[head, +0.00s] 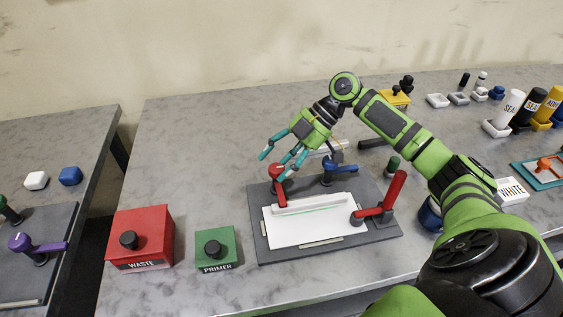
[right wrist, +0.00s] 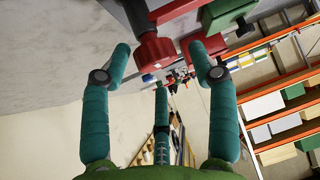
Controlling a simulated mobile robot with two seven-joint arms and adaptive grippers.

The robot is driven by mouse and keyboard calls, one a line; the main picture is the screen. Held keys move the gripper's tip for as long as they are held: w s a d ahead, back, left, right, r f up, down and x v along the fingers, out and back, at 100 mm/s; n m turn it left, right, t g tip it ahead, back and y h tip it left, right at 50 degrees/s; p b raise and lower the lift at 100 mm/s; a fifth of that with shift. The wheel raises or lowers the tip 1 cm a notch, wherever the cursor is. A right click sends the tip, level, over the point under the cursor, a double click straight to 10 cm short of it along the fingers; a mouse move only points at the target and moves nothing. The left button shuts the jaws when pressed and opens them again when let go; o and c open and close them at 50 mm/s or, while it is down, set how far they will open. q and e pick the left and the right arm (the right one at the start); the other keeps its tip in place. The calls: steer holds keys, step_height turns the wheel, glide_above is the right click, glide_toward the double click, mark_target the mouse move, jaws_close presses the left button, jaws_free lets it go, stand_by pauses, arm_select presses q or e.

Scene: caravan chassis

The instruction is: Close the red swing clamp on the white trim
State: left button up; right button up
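A white trim (head: 315,224) lies on a grey fixture board (head: 258,205). A red swing clamp (head: 278,181) stands at the board's back left corner, its upper part close to my gripper's fingers. Another red clamp (head: 382,203) is at the right end, with its red handle tilted up. A blue clamp (head: 333,172) stands at the back edge. My right gripper (head: 281,160) has its teal fingers spread, just above the back left red clamp. In the right wrist view a red clamp part (right wrist: 155,50) shows beyond the open fingertips, with nothing held. My left gripper is out of view.
A red WASTE box (head: 140,238) and a green PRIMER box (head: 216,247) stand left of the board. A WHITE-labelled block (head: 511,191), bottles (head: 507,113) and small trays stand to the right. The table's back left is clear.

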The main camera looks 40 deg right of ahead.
steer(key=shift+s+d+f, duration=0.1)
steer(key=shift+f, duration=0.1)
steer(key=shift+d+r, duration=0.3)
steer(key=shift+d, duration=0.15)
steer(key=v, duration=1.1)
steer(key=shift+a+r, duration=0.2)
